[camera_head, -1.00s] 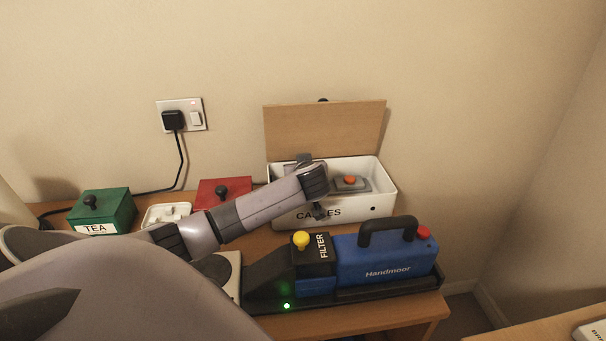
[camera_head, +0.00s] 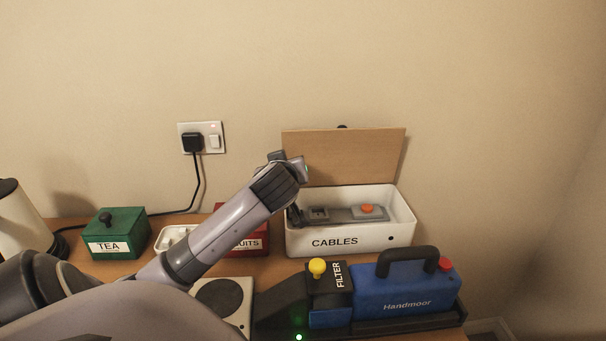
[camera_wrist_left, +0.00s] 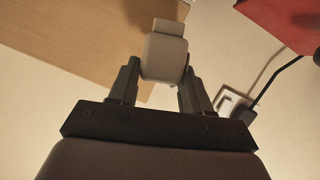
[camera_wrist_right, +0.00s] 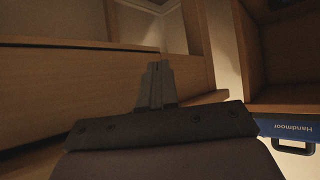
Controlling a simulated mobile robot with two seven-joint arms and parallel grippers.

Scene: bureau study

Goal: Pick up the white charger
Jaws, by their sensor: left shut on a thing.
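In the left wrist view a pale grey-white block, which looks like the white charger (camera_wrist_left: 165,57), sits between the two dark fingers of my left gripper (camera_wrist_left: 163,72). The gripper is shut on it. In the head view the end of my left arm (camera_head: 277,183) is raised above the left end of the white CABLES box (camera_head: 360,238). The charger cannot be clearly made out there. My right gripper (camera_wrist_right: 157,87) shows only in the right wrist view, its fingers together with nothing visible between them.
A grey power strip with an orange switch (camera_head: 367,209) lies in the CABLES box, whose wooden lid (camera_head: 345,157) stands open behind. A blue Handmoor machine (camera_head: 405,291) stands in front. A green TEA box (camera_head: 117,233), white tray (camera_head: 176,238) and red box (camera_head: 252,242) stand left.

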